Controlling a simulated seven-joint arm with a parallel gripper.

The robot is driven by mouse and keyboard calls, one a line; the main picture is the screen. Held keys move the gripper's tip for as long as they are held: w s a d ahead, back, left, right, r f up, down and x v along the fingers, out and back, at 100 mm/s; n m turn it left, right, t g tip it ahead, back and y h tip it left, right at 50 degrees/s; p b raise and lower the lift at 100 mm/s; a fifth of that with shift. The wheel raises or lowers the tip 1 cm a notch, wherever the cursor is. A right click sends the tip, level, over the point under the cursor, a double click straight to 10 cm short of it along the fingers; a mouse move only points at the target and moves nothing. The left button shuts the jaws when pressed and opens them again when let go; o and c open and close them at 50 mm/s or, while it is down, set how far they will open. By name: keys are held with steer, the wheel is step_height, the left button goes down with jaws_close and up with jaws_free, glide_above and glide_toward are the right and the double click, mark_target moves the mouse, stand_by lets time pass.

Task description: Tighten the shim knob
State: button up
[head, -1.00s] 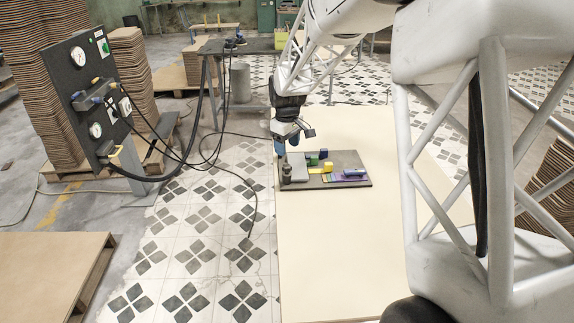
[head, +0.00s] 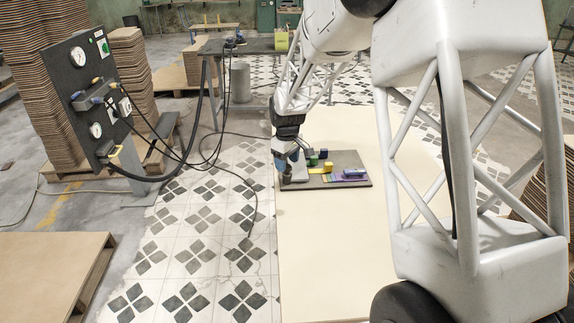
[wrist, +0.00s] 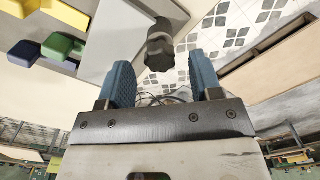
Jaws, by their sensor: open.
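The shim knob, a dark grey lobed knob (wrist: 160,50), shows in the wrist view just beyond the gap between my fingers, near the corner of a grey plate (wrist: 125,30). My gripper (wrist: 162,82) is open, with one blue padded finger on each side of the gap and nothing visible between them. In the head view my gripper (head: 284,168) is low over the left end of the dark board (head: 330,184) and hides the knob. I cannot tell whether a finger touches the knob.
Green, yellow and blue blocks sit on the board right of my gripper; the yellow block (head: 328,168) is nearest the middle. The pale table (head: 330,250) is clear in front. A dark gauge panel (head: 88,95) with hoses stands at the left, apart from the table.

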steer(key=shift+f, duration=0.85)
steer(key=c, duration=0.9)
steer(key=shift+c, duration=0.2)
